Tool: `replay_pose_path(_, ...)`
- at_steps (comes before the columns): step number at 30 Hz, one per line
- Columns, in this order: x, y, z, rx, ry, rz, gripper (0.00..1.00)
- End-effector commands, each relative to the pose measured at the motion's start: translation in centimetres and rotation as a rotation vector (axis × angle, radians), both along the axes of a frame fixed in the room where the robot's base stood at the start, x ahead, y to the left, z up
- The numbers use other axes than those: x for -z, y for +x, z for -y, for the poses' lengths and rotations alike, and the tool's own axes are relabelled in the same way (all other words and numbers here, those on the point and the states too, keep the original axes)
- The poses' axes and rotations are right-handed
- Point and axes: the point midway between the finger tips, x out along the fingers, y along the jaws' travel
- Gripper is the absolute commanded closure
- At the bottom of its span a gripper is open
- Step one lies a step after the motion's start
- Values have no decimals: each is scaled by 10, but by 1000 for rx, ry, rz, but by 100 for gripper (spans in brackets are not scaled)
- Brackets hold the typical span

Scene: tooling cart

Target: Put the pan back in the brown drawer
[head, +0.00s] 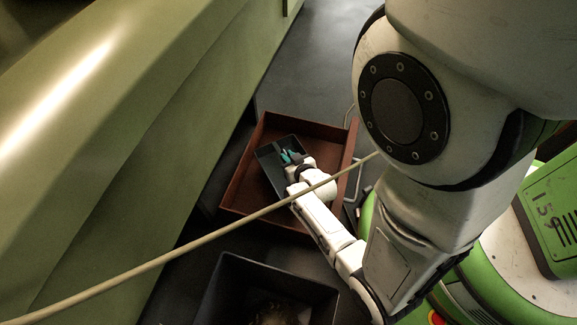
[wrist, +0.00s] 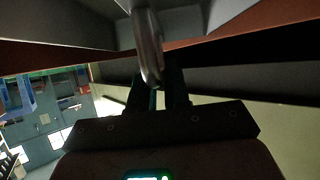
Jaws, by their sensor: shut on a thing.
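The pan (head: 267,169) is a dark blue-grey rectangular tray. In the head view it lies within the outline of the brown drawer (head: 241,187), turned at a slight angle to its walls. I cannot tell whether it rests on the drawer floor. My gripper (head: 288,157) is over the pan and partly hides its right side. In the wrist view my gripper (wrist: 160,97) is shut on the pan's rounded metal handle (wrist: 149,48). The brown drawer's edge (wrist: 252,24) runs close by at upper right there.
A dark open bin (head: 222,277) stands below the drawer, with something dim inside. A large green panel (head: 120,150) fills the left. A tan cable or rod (head: 160,262) crosses in front of the drawer and my arm. Bare grey floor (head: 315,70) shows beyond the drawer.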

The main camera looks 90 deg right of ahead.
Motion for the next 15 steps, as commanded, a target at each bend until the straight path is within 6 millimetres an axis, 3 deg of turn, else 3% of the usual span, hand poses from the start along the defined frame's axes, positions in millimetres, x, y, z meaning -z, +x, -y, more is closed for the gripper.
replay_pose_path(7, 31, 1, 1, -1, -4, 1, 100)
replay_pose_path(15, 31, 1, 1, 0, -4, 1, 100)
